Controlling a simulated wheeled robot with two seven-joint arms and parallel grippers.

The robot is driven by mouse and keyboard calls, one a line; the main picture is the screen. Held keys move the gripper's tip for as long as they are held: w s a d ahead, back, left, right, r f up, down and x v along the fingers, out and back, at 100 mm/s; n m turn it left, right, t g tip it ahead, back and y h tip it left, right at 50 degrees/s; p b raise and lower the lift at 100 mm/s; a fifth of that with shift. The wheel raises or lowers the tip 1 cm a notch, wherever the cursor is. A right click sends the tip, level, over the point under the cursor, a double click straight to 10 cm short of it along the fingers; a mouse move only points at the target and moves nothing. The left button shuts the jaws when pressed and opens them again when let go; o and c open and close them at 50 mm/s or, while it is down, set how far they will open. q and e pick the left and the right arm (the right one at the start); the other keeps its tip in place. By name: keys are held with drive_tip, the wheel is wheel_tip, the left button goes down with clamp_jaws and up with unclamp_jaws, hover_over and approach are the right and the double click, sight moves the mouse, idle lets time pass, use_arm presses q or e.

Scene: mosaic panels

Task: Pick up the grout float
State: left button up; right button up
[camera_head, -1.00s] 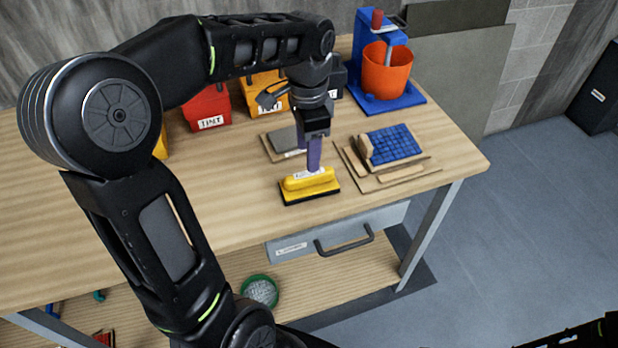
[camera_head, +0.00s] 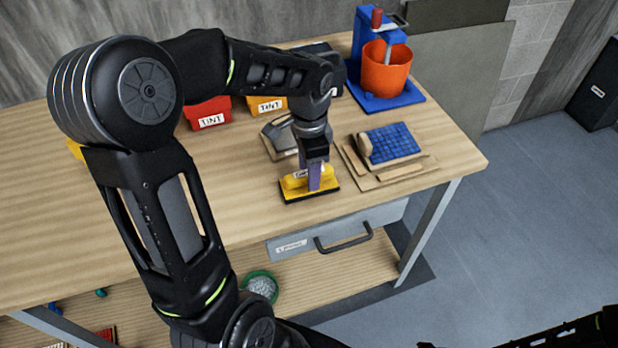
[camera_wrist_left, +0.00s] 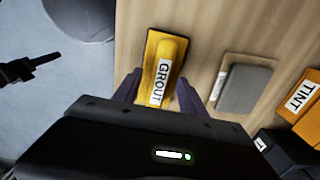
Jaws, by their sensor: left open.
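The grout float (camera_head: 296,186) is yellow with a dark base and lies flat on the wooden workbench near its front edge. It also shows in the left wrist view (camera_wrist_left: 165,70), where its label reads GROUT. My left gripper (camera_head: 314,182) is down at the float, its purple fingers pointing at the bench. In the left wrist view my left gripper (camera_wrist_left: 160,90) is open, with one finger on each side of the float's handle. Contact cannot be told. Part of the handle is hidden by a finger in the head view. My right gripper is not clearly seen.
Right of the float, a blue mosaic sheet (camera_head: 392,144) lies on boards. A grey block (camera_wrist_left: 243,88) lies beside the float. Tint boxes (camera_head: 209,113) and a blue stand with an orange bucket (camera_head: 387,70) stand behind. The bench front left of the float is clear.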

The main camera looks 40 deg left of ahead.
use_arm(q)
drive_tip(key=shift+f, duration=0.55)
drive_tip(key=shift+c, duration=0.4)
clamp_jaws()
